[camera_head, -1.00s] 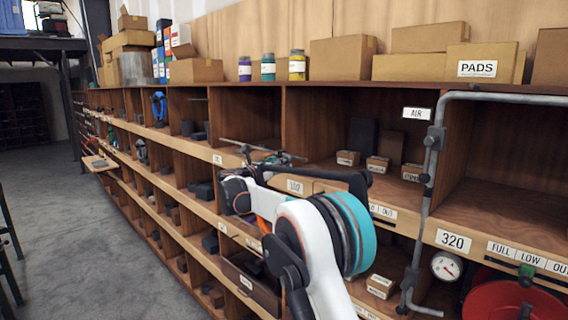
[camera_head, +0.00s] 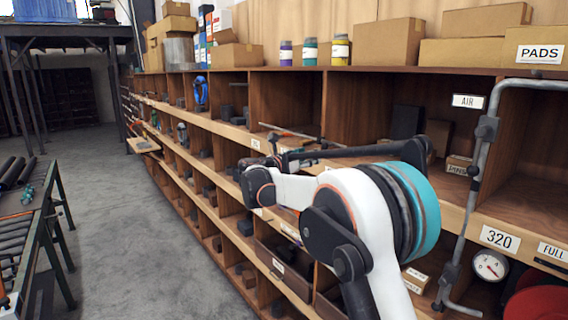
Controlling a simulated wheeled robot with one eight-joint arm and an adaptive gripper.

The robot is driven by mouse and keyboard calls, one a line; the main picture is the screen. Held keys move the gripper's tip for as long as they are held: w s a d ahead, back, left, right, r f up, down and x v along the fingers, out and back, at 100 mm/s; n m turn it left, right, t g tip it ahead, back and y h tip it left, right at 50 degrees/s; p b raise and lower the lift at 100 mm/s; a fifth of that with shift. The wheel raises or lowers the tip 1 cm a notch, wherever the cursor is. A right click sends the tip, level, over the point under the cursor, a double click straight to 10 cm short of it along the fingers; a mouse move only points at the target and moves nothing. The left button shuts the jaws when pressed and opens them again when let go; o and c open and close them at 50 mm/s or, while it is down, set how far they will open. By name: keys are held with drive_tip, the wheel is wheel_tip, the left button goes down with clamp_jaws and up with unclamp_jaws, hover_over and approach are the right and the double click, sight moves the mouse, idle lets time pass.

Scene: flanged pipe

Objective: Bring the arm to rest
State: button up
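My arm, white with black joints and a teal band, is folded in front of the shelving at the centre right. Its forearm reaches left, and its far end is near the shelf fronts. My gripper (camera_head: 268,165) seems to be at that far end, small, dark and partly hidden by the arm's own links. I cannot make out its fingers or whether it is open or shut. I see nothing clearly held in it.
Wooden pigeonhole shelving (camera_head: 290,262) runs along the right, close to my arm. A grey pipe (camera_head: 476,170) with a gauge (camera_head: 490,265) beside it stands at the right. A roller table (camera_head: 42,235) is at the left. The grey floor (camera_head: 130,240) between is clear.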

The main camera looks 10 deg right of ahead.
drive_tip(key=s+d+f+m+g+y+b, duration=0.1)
drive_tip(key=s+d+f+m+y+b, duration=0.2)
drive_tip(key=s, duration=0.6)
drive_tip(key=s+d+f+m+g+y+b, duration=0.1)
drive_tip(key=s+d+f+m+g+b, duration=0.2)
drive_tip(key=s+f+m, duration=0.4)
drive_tip(key=s+d+f+m+y+b, duration=0.2)
drive_tip(key=s+d+m+b, duration=0.15)
drive_tip(key=s, duration=0.65)
drive_tip(key=s+a+f+m+y+b, duration=0.2)
drive_tip(key=s+f+m+b, duration=0.1)
drive_tip(key=s+f, duration=0.5)
drive_tip(key=s+a+f+m+y+b, duration=0.2)
drive_tip(key=s+f+m, duration=0.4)
drive_tip(key=s, duration=0.5)
drive_tip(key=s+a+f+m+y+b, duration=0.3)
drive_tip(key=s+f+m+b, duration=0.2)
drive_tip(key=s+f, duration=0.5)
drive_tip(key=shift+a+f+g, duration=0.25)
drive_tip(key=shift+f+g, duration=0.05)
drive_tip(key=shift+f, duration=0.3)
